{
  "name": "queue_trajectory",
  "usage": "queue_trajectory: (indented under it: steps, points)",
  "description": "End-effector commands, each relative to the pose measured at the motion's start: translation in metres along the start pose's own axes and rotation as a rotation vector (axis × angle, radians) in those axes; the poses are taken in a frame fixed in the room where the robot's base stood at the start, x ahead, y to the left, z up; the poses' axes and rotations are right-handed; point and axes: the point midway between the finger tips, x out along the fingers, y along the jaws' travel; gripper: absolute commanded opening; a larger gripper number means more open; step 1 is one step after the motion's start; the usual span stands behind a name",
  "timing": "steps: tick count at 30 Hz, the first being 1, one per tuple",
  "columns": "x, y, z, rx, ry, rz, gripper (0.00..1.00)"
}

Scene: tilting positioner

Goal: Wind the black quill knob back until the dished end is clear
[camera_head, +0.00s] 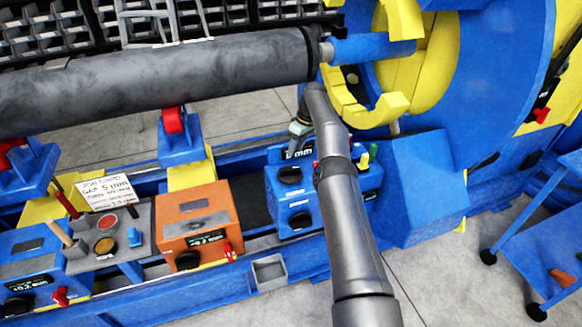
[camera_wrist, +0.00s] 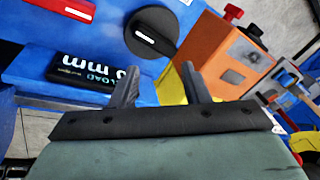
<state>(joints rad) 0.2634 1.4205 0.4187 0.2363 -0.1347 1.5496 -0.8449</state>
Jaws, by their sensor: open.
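A black knob with a white pointer mark (camera_wrist: 152,32) sits on a blue box in the wrist view. It appears to be the upper black knob (camera_head: 290,175) on the blue control box (camera_head: 325,205) in the head view. I cannot tell whether it is the quill knob. My gripper (camera_wrist: 158,82) is open, its two fingers apart and empty, short of the knob. In the head view my gripper (camera_head: 298,128) is above the back of that box, partly hidden by my arm. The large dark cylinder (camera_head: 180,80) ends beside a blue shaft (camera_head: 372,47); its end face is not visible.
A second black knob (camera_head: 299,220) is lower on the box. An orange box (camera_head: 200,222) with its own black knob (camera_head: 187,260) stands left. A red control (camera_wrist: 65,8) and dark label (camera_wrist: 90,75) are near the gripper. A yellow chuck (camera_head: 385,100) is above right.

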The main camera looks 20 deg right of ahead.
Motion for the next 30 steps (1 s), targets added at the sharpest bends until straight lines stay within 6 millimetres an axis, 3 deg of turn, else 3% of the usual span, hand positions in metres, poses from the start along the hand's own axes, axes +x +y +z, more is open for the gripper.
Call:
queue_trajectory:
  steps: [8, 18, 24, 30]
  points:
    - [-0.024, -0.013, -0.013, 0.868, -0.036, 0.112, 0.42]
    - [-0.055, -0.029, -0.025, 1.890, 0.070, 0.271, 0.42]
    - [-0.066, -0.034, -0.028, 2.219, 0.146, 0.313, 0.42]
    - [-0.057, -0.033, -0.027, 2.291, 0.163, 0.319, 0.42]
